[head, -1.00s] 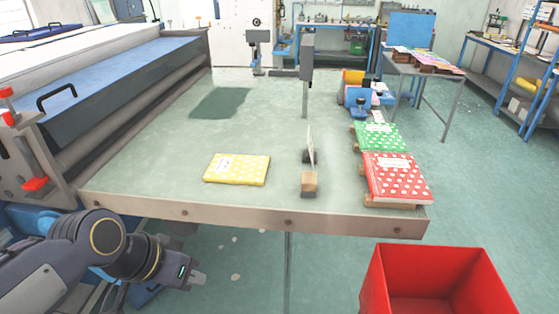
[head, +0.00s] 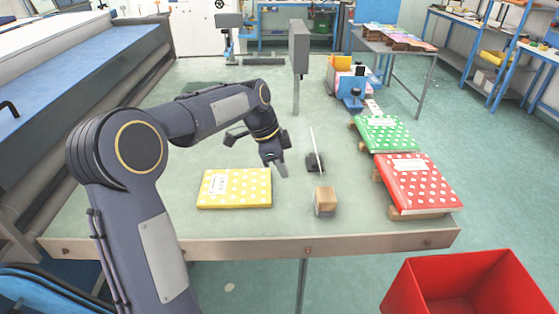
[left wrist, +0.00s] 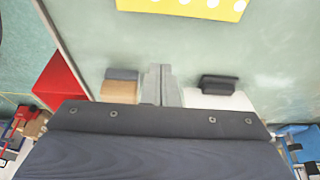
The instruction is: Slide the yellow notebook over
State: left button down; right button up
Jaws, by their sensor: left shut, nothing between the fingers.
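The yellow notebook (head: 234,189) with white dots and a white label lies flat on the grey-green table near its front edge. Part of it also shows at the top of the left wrist view (left wrist: 190,7). My left gripper (head: 282,171) is shut and empty, fingers pointing down, just to the right of the notebook's far right corner and apart from it. In the left wrist view its closed fingers (left wrist: 160,84) show at the centre. My right gripper is not in view.
A thin upright panel (head: 316,152) and a wooden block (head: 325,201) stand right of the gripper. Green (head: 385,133) and red (head: 418,183) dotted notebooks rest on wooden blocks at the right edge. A red bin (head: 455,285) stands below. The table left of the notebook is mostly clear.

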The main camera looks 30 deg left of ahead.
aim_at(227, 190)
pick_arm(q)
jog(key=x, duration=0.6)
jog(key=s+a, duration=0.1)
jog(key=s+a+p, duration=0.1)
jog(key=a, duration=0.1)
jog(key=shift+r, duration=0.15)
jog(key=shift+s+a, duration=0.1)
jog(key=shift+a, duration=0.15)
jog(key=shift+a, duration=0.1)
jog(key=s+a, duration=0.2)
jog(key=a, duration=0.1)
jog(key=s+a+b, duration=0.1)
jog(key=s+a, duration=0.1)
jog(key=a, duration=0.2)
jog(key=s+a+b, duration=0.1)
jog(key=s+a, duration=0.1)
jog(key=a, duration=0.2)
jog(key=shift+s, duration=0.35)
jog(key=s+a, duration=0.2)
jog(key=a, duration=0.1)
jog(key=s+a, duration=0.2)
jog(key=a, duration=0.1)
jog(key=s+a, duration=0.2)
jog(key=a, duration=0.1)
jog(key=shift+a, duration=0.35)
